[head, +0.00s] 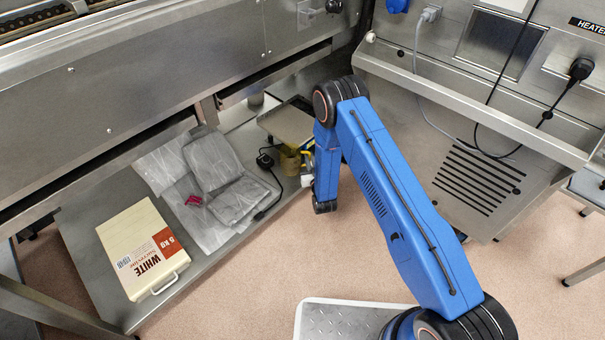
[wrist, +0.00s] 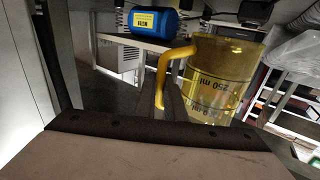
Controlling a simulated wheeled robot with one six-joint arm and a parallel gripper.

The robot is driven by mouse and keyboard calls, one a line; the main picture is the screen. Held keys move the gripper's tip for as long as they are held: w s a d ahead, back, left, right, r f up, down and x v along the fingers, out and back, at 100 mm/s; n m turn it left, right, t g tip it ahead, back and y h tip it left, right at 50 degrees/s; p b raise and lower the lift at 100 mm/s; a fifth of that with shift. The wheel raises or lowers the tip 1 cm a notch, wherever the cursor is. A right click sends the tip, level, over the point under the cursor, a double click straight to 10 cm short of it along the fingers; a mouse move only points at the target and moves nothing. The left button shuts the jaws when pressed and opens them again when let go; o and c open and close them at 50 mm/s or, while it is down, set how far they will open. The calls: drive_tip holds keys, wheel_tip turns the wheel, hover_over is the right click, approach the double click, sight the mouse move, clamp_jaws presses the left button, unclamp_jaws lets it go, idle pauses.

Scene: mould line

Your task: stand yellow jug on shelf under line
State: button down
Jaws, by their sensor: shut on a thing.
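The yellow jug (wrist: 222,80) is see-through, with dark volume marks and a solid yellow handle (wrist: 163,75). In the wrist view my gripper (wrist: 172,100) is shut on the handle. In the head view the jug (head: 290,161) shows small, just left of my gripper (head: 306,168), whose fingers are mostly hidden. The steel shelf (head: 212,252) runs low under the line. The jug is at the shelf's right end; I cannot tell whether its base touches.
Grey plastic sheeting (head: 222,170) with a small dark red item (head: 193,200) covers the shelf's middle. A white box (head: 142,250) stands at its left. A black cable (head: 268,190) and a tray (head: 288,122) are near the jug. A blue canister (wrist: 152,22) shows in the wrist view.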

drive_tip(key=shift+f, duration=3.6)
drive_tip(key=shift+f, duration=0.1)
drive_tip(key=c, duration=1.8)
unclamp_jaws()
drive_tip(key=shift+c, duration=0.2)
drive_tip(key=v, duration=1.2)
